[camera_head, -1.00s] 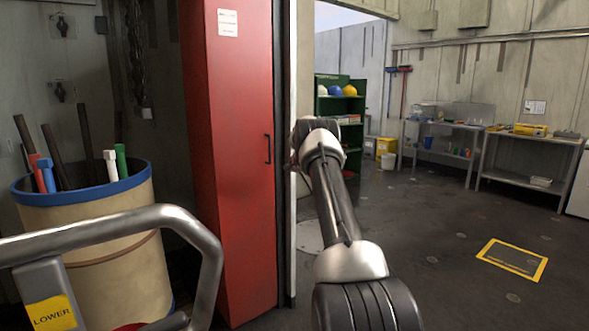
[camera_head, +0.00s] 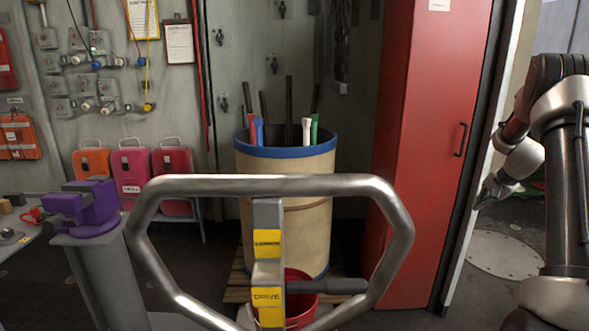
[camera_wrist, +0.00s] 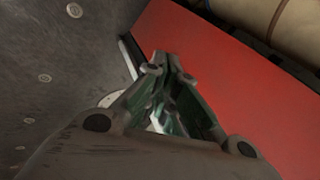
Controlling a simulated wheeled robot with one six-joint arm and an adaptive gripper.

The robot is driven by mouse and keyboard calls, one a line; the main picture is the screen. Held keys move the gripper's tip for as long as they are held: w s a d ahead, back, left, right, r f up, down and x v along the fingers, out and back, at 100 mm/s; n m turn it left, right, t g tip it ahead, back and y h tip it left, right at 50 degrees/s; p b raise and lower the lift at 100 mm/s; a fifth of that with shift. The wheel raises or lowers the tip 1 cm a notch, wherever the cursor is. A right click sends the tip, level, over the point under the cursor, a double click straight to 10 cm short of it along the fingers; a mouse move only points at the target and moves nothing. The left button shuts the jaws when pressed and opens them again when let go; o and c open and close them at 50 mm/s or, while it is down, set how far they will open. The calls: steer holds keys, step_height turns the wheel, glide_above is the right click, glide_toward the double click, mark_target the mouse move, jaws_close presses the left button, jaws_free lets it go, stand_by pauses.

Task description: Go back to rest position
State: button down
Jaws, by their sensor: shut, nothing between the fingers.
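My gripper shows in the wrist view (camera_wrist: 172,72), its fingers together with nothing held between them. In the head view my arm stands at the right edge, and my gripper (camera_head: 487,196) is small and partly hidden near the doorway edge. The red cabinet (camera_head: 425,150) stands just left of my arm, and its red face (camera_wrist: 235,75) fills the right of the wrist view close behind the fingers. I cannot tell the exact gap between them.
A metal rail (camera_head: 270,186) with yellow labels crosses the foreground. Behind it stands a blue-rimmed barrel (camera_head: 285,215) of rods, with a red bucket (camera_head: 300,305) in front. A purple vise (camera_head: 85,208) is at the left. Open floor (camera_wrist: 50,60) shows left in the wrist view.

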steer(key=s+a+r+n, duration=0.4)
steer(key=s+a, duration=0.5)
steer(key=s, duration=0.5)
steer(key=s+a+r+n+g, duration=0.1)
steer(key=s+a+r+n, duration=0.3)
steer(key=s+a+r, duration=0.4)
steer(key=s+a+r+n+h, duration=0.1)
steer(key=s+a+r+n, duration=0.3)
steer(key=s, duration=1.7)
steer(key=a+r, duration=0.3)
steer(key=a, duration=0.4)
steer(key=shift+n, duration=0.4)
steer(key=shift+s, duration=0.1)
